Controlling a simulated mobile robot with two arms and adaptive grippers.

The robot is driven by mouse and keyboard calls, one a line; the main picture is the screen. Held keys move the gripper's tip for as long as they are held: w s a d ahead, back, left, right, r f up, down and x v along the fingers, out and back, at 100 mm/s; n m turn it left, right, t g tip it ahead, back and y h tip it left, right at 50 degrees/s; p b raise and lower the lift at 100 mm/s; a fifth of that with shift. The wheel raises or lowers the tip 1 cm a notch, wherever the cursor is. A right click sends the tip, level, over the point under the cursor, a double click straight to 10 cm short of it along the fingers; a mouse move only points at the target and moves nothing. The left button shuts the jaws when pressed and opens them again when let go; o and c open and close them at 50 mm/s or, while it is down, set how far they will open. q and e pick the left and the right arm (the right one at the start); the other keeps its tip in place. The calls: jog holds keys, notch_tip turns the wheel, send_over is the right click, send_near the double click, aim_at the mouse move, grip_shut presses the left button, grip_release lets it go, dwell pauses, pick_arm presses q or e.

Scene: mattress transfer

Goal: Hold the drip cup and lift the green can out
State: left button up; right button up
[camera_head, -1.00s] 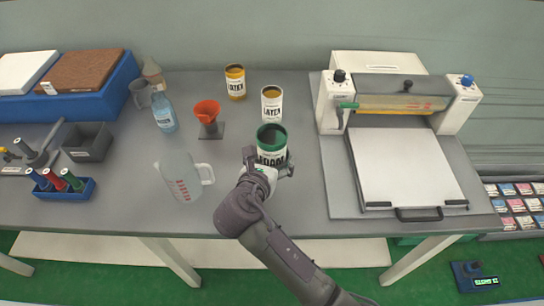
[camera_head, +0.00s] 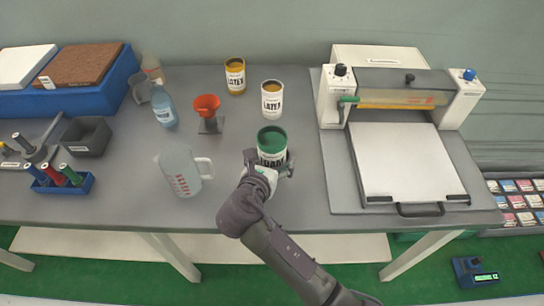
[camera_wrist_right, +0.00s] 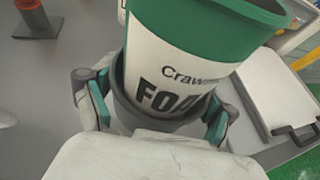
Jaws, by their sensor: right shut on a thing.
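The green can (camera_head: 272,145), green on top with a white FOAM label, stands near the table's front edge in the head view. In the right wrist view the can (camera_wrist_right: 185,60) fills the upper middle, its lower part inside the grey drip cup (camera_wrist_right: 128,117). My right gripper (camera_head: 269,167) is shut on the cup. In the right wrist view its fingers (camera_wrist_right: 160,112) press the cup from both sides. The can's bottom is hidden in the cup. I cannot tell whether the cup touches the table. My left gripper is not in view.
Two LATEX cans (camera_head: 271,100) (camera_head: 235,77) stand behind. An orange funnel (camera_head: 207,105) on a stand, a clear jug (camera_head: 181,172) and a blue bottle (camera_head: 164,106) are to the left. A white press machine (camera_head: 400,165) stands to the right. Bare table lies around the green can.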

jog(key=shift+f, duration=0.15)
jog(key=shift+f, duration=0.35)
jog(key=shift+f+b, duration=0.4)
jog(key=shift+f, duration=0.3)
jog(key=shift+f, duration=0.35)
jog(key=shift+f+b, duration=0.4)
jog(key=shift+f, duration=0.25)
jog(key=shift+f, duration=0.35)
jog(key=shift+f+b, duration=0.4)
jog(key=shift+f, duration=0.3)
jog(key=shift+f, duration=0.35)
jog(key=shift+f, duration=0.25)
